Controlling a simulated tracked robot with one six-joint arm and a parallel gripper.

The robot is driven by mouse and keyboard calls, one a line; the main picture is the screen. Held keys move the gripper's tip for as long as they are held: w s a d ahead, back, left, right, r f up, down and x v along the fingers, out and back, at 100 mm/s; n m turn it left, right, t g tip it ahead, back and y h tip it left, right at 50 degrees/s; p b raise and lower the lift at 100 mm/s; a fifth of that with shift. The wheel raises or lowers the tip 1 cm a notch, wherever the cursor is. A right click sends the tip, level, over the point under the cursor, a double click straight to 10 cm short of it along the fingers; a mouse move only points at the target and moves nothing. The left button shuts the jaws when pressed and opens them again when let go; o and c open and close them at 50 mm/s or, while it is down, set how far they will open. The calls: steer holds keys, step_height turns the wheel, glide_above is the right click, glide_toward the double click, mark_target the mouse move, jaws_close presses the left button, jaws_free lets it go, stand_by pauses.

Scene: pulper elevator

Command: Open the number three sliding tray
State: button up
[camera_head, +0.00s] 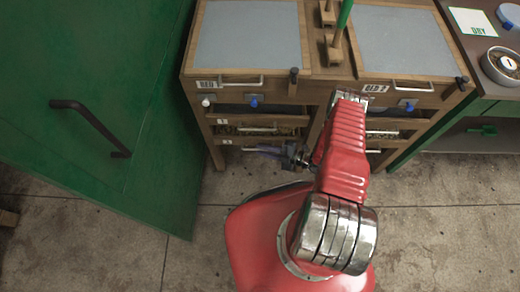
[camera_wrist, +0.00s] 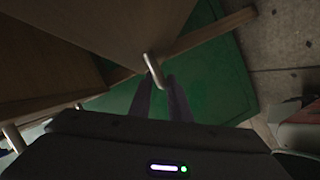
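The wooden cabinet's left bay holds stacked sliding trays. The lowest, by a small label that seems to read 3 (camera_head: 227,142), looks shut; its thin metal handle (camera_head: 249,149) is partly hidden by my gripper (camera_head: 272,152). A tray above it (camera_head: 240,131) shows brown contents. In the wrist view, the metal handle (camera_wrist: 152,66) reaches in between the tips of my gripper's two dark fingers (camera_wrist: 161,82). The fingers stand apart around the handle's end; whether they press on it cannot be told.
A green door (camera_head: 100,90) with a black handle stands close on the left. A right bay has a similar tray handle (camera_head: 382,133), partly behind my arm. A green bench (camera_head: 480,105) stands at the right. The concrete floor (camera_head: 200,255) before the cabinet is clear.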

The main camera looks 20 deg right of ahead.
steer(key=shift+x, duration=0.8)
steer(key=shift+c, duration=0.5)
jaws_close()
